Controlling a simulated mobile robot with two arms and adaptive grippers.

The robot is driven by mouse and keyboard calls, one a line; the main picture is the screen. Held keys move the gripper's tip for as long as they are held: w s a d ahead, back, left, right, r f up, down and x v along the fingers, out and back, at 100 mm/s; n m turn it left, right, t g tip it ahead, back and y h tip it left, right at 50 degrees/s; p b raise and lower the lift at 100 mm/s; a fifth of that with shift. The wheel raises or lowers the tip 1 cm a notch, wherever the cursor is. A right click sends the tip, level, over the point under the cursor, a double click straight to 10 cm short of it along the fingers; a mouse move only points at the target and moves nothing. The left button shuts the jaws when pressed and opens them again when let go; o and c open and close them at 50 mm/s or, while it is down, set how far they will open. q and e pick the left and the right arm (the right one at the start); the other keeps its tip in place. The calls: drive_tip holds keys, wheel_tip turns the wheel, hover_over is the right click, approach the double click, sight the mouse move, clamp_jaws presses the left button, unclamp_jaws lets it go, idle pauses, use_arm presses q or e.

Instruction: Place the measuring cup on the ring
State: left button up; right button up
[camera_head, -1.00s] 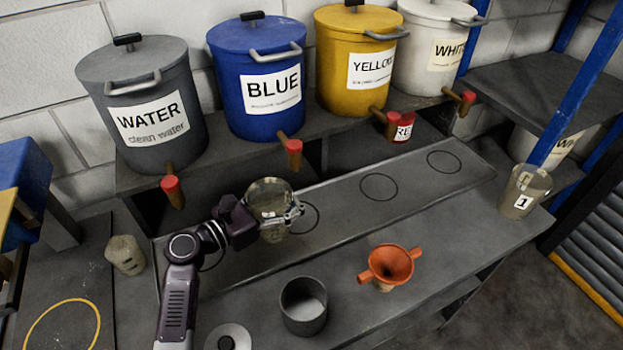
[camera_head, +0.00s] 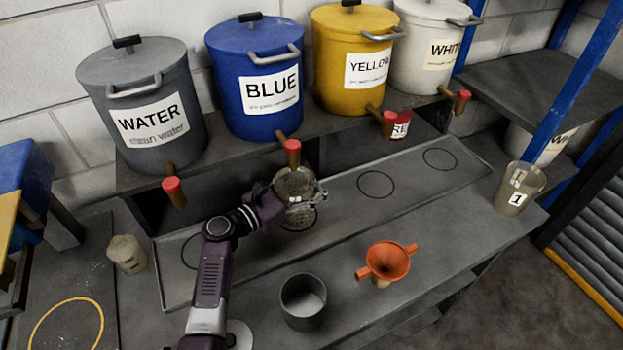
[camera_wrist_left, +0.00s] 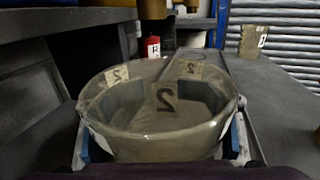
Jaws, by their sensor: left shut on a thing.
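My left gripper (camera_head: 300,204) is shut around a clear measuring cup (camera_head: 295,183), which is upright. In the left wrist view the cup (camera_wrist_left: 155,125) fills the middle, with labels reading 2, and a finger shows on each side of it. The cup is at the ring (camera_head: 300,217) below the blue barrel's tap and partly covers it. I cannot tell whether the cup touches the tray surface. More black rings lie along the tray: one (camera_head: 376,184) below the yellow barrel, one (camera_head: 441,159) at the right end, and one at the left partly hidden by my arm. My right gripper is not in view.
The blue barrel's red-tipped tap (camera_head: 292,147) is just above the cup. A second cup labelled 1 (camera_head: 519,188) stands at the right. An orange funnel (camera_head: 387,260) and a grey open container (camera_head: 303,301) stand in front of the tray (camera_head: 340,211).

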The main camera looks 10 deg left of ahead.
sight(296, 199)
use_arm(q)
drive_tip(key=o, duration=0.7)
drive_tip(key=shift+f, duration=0.2)
drive_tip(key=o, duration=0.7)
drive_tip(key=shift+o, duration=0.4)
drive_tip(key=shift+r, duration=0.15)
drive_tip(key=b+v, duration=0.2)
drive_tip(key=v, duration=1)
